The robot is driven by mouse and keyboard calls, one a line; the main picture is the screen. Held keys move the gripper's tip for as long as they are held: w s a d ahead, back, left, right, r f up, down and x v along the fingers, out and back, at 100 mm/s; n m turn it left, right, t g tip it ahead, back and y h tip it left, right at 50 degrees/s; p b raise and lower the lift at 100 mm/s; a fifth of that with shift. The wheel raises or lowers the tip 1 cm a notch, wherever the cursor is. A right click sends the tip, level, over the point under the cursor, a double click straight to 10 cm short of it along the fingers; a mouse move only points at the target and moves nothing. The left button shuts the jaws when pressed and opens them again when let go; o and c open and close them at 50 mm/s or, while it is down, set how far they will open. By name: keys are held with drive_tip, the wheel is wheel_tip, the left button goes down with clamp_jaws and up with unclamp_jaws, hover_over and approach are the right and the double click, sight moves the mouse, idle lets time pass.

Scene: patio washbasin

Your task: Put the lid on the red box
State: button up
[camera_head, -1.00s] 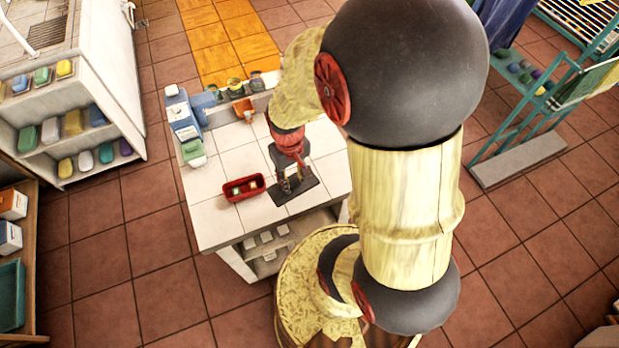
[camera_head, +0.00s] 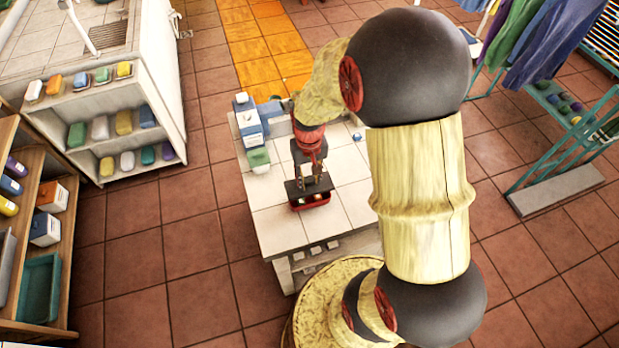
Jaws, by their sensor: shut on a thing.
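The red box (camera_head: 312,206) is on the near part of the white tiled table (camera_head: 274,232). Small pale things show inside its front part. My gripper (camera_head: 309,180) points down and is shut on the dark flat lid (camera_head: 294,187). The lid is over the back part of the box in the picture and hides that part. I cannot tell whether the lid touches the box rim or hangs just above it.
A blue and white carton (camera_head: 248,125) and a green and white item (camera_head: 258,159) stand at the table's left edge. My arm hides much of the table's right side. A shelf with colored soaps (camera_head: 123,122) stands at the left, across open floor.

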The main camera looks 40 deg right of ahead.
sight(310, 185)
drive_tip(key=shift+f+b, duration=1.55)
drive_tip(key=shift+f, duration=0.9)
drive_tip(key=shift+f+p, duration=0.25)
drive_tip(key=shift+p, duration=0.1)
idle(0.7)
drive_tip(key=o, duration=1.1)
drive_tip(key=shift+o, duration=1.1)
drive_tip(key=shift+o, duration=1.4)
drive_tip(key=shift+r, duration=0.1)
